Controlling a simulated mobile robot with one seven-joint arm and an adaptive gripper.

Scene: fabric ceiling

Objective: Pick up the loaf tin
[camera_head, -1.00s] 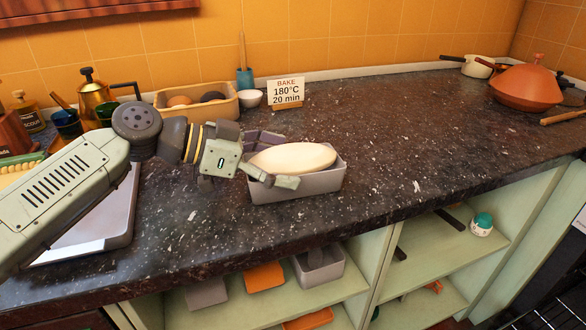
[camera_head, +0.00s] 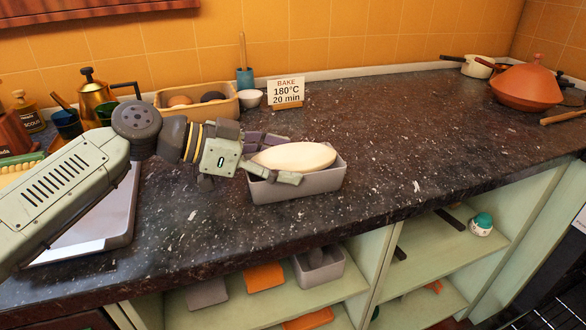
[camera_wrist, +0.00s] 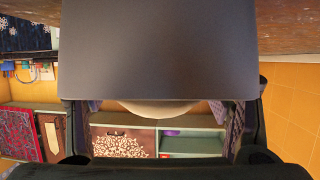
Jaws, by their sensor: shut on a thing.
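The loaf tin (camera_head: 305,184) is a grey rectangular tin with a pale oval loaf of dough (camera_head: 295,157) in it. It appears to rest upright on the dark speckled counter in the head view. My gripper (camera_head: 270,162) reaches in from the left and is shut on the tin's left end, one finger toward the far side and one toward the near side. In the wrist view the tin's grey flat surface (camera_wrist: 160,50) fills the upper middle, between my gripper's fingers (camera_wrist: 163,122), with a pale edge of dough showing. The exact finger contact is partly hidden.
Behind stand a tan tray (camera_head: 200,103) with several items, a white bowl (camera_head: 250,97) and a bake sign (camera_head: 286,92). A pale flat slab (camera_head: 100,215) lies at left. The counter (camera_head: 410,130) is clear to the right, up to an orange tagine (camera_head: 527,86).

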